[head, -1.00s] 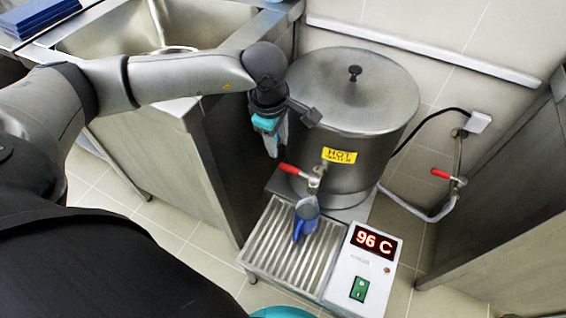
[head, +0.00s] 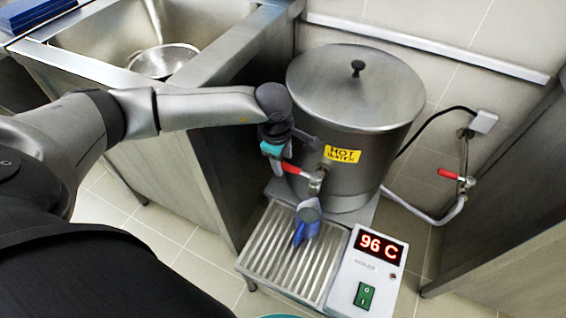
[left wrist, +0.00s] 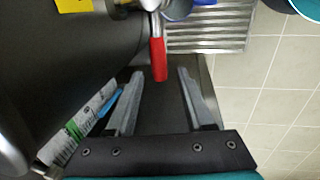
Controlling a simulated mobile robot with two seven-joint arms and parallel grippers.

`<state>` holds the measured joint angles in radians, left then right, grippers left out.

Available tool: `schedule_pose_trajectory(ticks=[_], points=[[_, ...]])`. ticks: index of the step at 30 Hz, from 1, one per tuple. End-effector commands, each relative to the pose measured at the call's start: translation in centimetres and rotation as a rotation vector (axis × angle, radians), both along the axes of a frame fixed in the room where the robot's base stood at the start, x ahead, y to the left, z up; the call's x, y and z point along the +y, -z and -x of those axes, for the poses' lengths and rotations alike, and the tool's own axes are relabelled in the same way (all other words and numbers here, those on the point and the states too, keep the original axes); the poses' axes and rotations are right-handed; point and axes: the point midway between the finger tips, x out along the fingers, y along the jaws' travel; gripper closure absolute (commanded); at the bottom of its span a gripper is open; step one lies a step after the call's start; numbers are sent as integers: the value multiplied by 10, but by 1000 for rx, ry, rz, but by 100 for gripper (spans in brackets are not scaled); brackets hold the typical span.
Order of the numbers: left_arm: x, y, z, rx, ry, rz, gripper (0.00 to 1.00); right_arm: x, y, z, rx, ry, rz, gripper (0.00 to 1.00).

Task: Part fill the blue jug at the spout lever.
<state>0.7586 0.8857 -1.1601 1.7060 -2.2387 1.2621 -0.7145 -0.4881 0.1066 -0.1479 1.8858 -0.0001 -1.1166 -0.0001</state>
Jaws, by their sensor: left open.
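The blue jug (head: 307,226) stands on the ribbed drip tray (head: 268,255), under the spout (head: 316,184) of the hot water urn (head: 385,155). The jug's contents are hard to make out. The red spout lever (head: 292,169) points left from the tap. My left gripper (head: 279,160) is at the lever's free end and open. In the left wrist view, the red lever (left wrist: 158,58) reaches in between the tips of the open fingers (left wrist: 160,76), with gaps on both sides. The jug (left wrist: 178,10) is partly cut off there. My right gripper is out of view.
A white control box (head: 365,265) reading 96 C stands right of the tray. A steel sink (head: 100,62) with a bowl (head: 165,62) is at upper left. A second red-handled valve (head: 450,174) is on the wall pipe at right.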

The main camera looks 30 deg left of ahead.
Motion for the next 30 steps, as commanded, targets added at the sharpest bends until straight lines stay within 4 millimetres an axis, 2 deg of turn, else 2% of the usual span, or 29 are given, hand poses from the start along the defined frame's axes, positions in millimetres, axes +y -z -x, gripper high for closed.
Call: schedule_pose_trajectory(ticks=[4,14,27,30], points=[[0,7,-1,0,1,1,47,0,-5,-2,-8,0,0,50],[0,8,-1,0,1,0,48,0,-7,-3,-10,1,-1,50],[0,7,-1,0,1,0,98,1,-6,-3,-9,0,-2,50],[0,7,-1,0,1,0,100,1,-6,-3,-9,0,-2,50]])
